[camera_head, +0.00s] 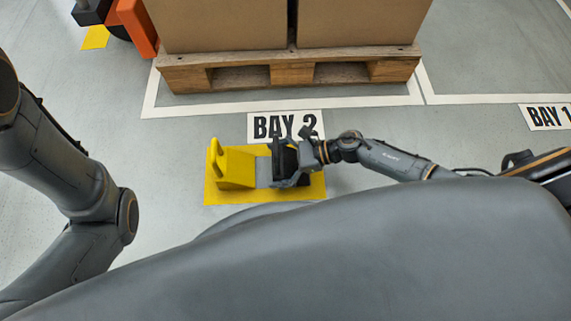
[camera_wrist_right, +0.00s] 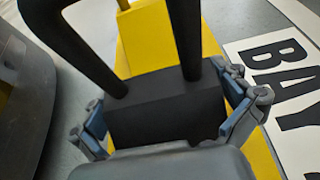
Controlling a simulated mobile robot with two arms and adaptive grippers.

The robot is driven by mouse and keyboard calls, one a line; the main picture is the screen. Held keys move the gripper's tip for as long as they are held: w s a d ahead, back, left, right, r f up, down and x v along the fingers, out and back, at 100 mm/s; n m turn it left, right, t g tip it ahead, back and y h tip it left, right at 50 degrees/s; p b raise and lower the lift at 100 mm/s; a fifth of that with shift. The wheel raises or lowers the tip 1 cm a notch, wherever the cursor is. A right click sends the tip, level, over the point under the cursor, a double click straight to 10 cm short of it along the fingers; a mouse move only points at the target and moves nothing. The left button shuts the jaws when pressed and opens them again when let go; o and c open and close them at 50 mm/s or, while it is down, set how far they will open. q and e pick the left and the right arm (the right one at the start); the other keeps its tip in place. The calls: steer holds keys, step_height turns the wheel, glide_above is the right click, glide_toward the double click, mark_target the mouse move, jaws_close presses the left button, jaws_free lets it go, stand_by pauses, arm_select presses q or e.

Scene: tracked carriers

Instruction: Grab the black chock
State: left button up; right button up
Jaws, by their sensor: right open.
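The black chock (camera_wrist_right: 165,112) is a dark block with a tall looped handle. In the right wrist view it sits between the two blue-padded fingers of my right gripper (camera_wrist_right: 168,115), which are spread on either side of it. I cannot tell whether the pads touch it. In the head view my right gripper (camera_head: 292,165) is over the right part of a yellow floor mat (camera_head: 225,198) and hides much of the black chock. A yellow chock (camera_head: 234,168) with a handle stands on the mat's left part. My left arm shows at the left; its gripper is out of frame.
A wooden pallet (camera_head: 292,75) with cardboard boxes (camera_head: 225,25) stands behind, inside white floor lines. A BAY 2 sign (camera_head: 262,122) lies just beyond the mat. An orange and black machine (camera_head: 137,25) is at the upper left. Grey floor (camera_head: 170,140) left of the mat is clear.

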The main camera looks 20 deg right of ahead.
steer(key=shift+r, duration=0.1)
steer(key=c, duration=1.3)
